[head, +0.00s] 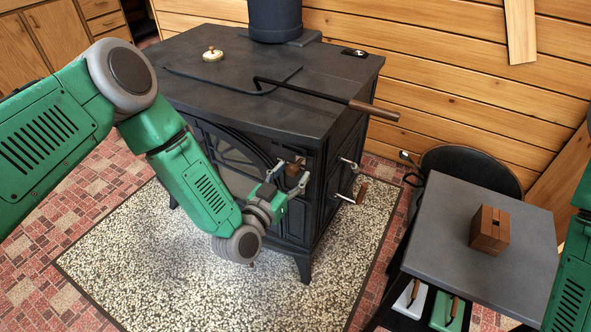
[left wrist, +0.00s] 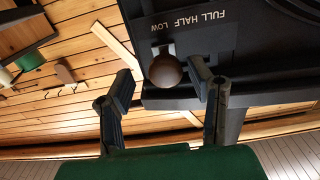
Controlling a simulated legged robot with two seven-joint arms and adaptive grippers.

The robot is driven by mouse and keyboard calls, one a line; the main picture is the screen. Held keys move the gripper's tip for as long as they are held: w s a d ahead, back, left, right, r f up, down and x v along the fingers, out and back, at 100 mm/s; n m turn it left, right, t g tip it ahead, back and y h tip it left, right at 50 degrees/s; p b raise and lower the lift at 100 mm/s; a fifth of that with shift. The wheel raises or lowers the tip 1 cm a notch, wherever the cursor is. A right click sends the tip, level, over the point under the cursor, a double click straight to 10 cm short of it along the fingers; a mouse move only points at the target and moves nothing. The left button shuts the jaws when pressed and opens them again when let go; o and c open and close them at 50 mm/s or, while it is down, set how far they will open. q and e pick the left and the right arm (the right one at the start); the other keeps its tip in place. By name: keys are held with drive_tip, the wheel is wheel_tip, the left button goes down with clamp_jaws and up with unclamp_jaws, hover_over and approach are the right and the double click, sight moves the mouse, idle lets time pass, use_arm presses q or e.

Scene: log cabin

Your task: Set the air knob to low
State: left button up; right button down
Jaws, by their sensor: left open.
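The air knob is a round brown wooden knob (left wrist: 166,70) on a short stem at the black stove's front. Beside it on the stove, white letters read FULL, HALF and LOW. My left gripper (left wrist: 160,76) is open, with one finger on each side of the knob; I see a gap to the left finger, while the right finger is closer. In the head view the left gripper (head: 284,180) is at the stove's front, by the brown knob (head: 293,170). My right gripper is out of view.
The stove (head: 215,95) stands on a speckled floor pad (head: 160,265). A poker with a wooden handle (head: 374,108) juts over its right edge. A door handle (head: 361,193) sticks out nearby. A grey side table (head: 440,240) with a wooden block (head: 489,230) stands right.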

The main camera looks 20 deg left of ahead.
use_arm(q)
drive_tip(key=v, duration=1)
drive_tip(key=s+f+g+p, duration=0.1)
drive_tip(key=s+f+g, duration=0.5)
drive_tip(key=s+a+f+n+g+y+p, duration=0.1)
drive_tip(key=s+a+f+g+y, duration=0.1)
drive_tip(key=s+a+g, duration=0.3)
drive_tip(key=s+a+f+n+g+y+p, duration=0.1)
drive_tip(key=s+a+g, duration=0.4)
drive_tip(key=s, duration=0.9)
drive_tip(key=shift+s+a+f+g+y, duration=0.2)
drive_tip(key=shift+a+f+g+y, duration=0.3)
drive_tip(key=shift+y, duration=0.3)
